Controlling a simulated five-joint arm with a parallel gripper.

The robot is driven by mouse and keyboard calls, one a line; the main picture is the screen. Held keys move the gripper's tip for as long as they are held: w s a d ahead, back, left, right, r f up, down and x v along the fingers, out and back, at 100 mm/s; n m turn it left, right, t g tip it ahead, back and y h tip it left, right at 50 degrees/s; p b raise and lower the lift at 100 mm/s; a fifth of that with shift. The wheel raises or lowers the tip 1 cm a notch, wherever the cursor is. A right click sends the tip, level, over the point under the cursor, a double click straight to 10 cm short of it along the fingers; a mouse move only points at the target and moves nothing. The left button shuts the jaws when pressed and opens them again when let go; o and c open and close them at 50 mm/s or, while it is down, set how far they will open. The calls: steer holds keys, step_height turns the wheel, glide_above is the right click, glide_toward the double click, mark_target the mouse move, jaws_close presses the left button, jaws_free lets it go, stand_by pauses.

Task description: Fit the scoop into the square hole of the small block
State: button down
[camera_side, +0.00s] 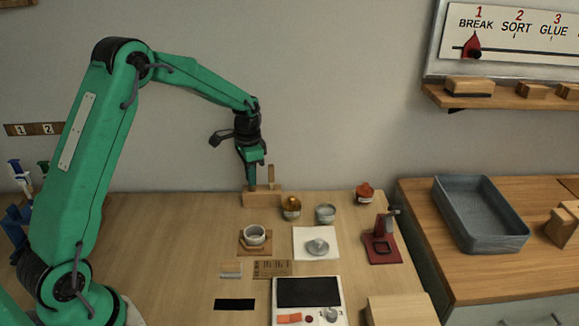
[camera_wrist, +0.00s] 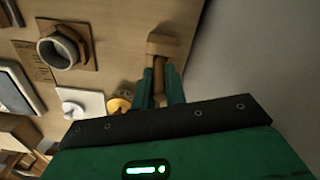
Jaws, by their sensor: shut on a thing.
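The small wooden block (camera_side: 262,198) stands at the back of the table, with an upright wooden stick (camera_side: 271,177) on its right part. My gripper (camera_side: 252,182) points down over the left part of the block. It is shut on a thin brown piece, taken to be the scoop, which shows between the fingers in the wrist view (camera_wrist: 160,84). The block also shows just past the fingertips there (camera_wrist: 168,46). The square hole and the scoop's lower end are hidden, so I cannot tell whether the scoop is in the hole.
A gold bowl (camera_side: 291,208) and a grey cup (camera_side: 325,214) stand right of the block.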

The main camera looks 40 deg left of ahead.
steer(key=shift+f, duration=0.25)
stand_by(0.4)
steer(key=c, duration=1.4)
jaws_free()
steer(key=shift+o, duration=0.2)
steer(key=shift+r, duration=0.1)
steer(key=shift+r, duration=2.4)
steer(key=shift+r, duration=0.15)
step_height(320, 180, up, 7)
steer(key=shift+r, duration=0.3)
